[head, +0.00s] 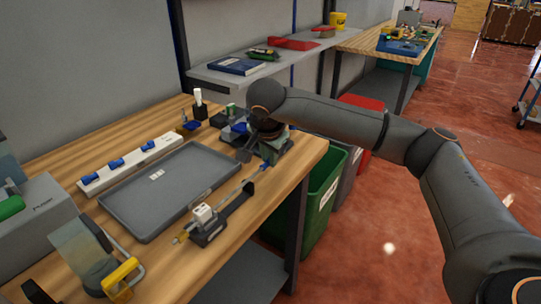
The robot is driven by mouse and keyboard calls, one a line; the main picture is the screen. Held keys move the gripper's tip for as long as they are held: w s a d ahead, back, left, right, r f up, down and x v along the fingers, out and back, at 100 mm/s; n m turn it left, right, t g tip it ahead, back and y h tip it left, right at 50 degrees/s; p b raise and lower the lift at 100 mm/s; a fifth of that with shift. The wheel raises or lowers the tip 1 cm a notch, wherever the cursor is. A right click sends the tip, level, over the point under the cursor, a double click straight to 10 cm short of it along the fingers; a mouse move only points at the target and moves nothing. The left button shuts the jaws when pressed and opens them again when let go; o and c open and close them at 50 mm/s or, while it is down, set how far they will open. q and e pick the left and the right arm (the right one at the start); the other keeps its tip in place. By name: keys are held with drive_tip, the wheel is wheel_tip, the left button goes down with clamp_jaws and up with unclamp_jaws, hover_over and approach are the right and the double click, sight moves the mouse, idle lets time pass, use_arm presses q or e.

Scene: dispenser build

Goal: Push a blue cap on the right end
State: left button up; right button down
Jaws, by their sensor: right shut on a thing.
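Blue caps (148,146) sit in a row on a long white holder (132,165) at the back left of the workbench. A slim rod assembly with a white block (202,213) lies on a dark fixture (209,234) at the bench's front, its rod reaching up and right toward my right gripper. My right gripper (257,148) points down over the bench's right end. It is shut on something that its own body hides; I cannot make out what. Blue pieces (240,127) show just left of it. My left gripper is not in view.
A grey tray (168,190) with small white pieces fills the bench's middle. A grey machine (45,215) and a yellow-handled device (122,276) stand at left. A pen cup (200,110) stands behind. Green (325,190) and red bins are right of the bench.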

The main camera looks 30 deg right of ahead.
drive_tip(key=shift+a, duration=0.15)
drive_tip(key=shift+c, duration=2.4)
unclamp_jaws()
drive_tip(key=shift+r, duration=0.15)
wheel_tip(320, 180, up, 7)
drive_tip(key=p, duration=0.5)
